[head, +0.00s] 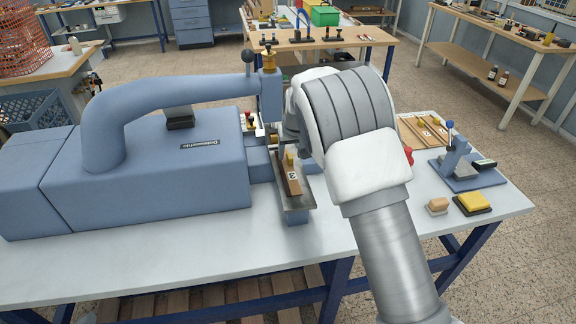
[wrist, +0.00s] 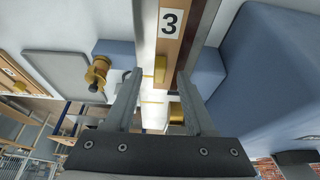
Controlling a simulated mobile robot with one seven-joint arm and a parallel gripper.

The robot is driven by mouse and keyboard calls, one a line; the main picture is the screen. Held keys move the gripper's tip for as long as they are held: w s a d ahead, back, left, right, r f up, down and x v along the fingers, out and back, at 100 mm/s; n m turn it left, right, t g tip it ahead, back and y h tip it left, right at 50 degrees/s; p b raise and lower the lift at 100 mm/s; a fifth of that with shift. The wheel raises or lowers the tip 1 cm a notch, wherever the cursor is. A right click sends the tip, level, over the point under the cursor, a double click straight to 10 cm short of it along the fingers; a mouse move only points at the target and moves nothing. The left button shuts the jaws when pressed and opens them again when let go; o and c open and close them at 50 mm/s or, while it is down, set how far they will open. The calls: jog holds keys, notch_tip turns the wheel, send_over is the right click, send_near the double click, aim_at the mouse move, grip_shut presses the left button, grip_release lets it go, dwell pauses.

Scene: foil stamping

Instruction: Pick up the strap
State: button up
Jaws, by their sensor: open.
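A brown strap-like strip with a white label "3" (head: 292,178) lies on the narrow metal bed of the blue press in the head view. In the wrist view the labelled strip (wrist: 172,50) runs up from between my fingertips, with a small yellow tab (wrist: 160,69) at its near end. My gripper (wrist: 159,76) is open, with one finger on each side of that end. I cannot tell whether either finger touches the strip. In the head view my wrist hides most of the gripper.
The blue press (head: 160,165) fills the left of the white table (head: 240,245). A board with brown strips (head: 425,130), a small blue lever device (head: 466,172), a yellow pad (head: 472,203) and a tan block (head: 437,206) stand at right. The table's front is clear.

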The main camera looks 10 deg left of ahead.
jog(key=shift+w+f, duration=0.2)
jog(key=shift+f, duration=0.45)
jog(key=shift+c, duration=0.2)
grip_shut()
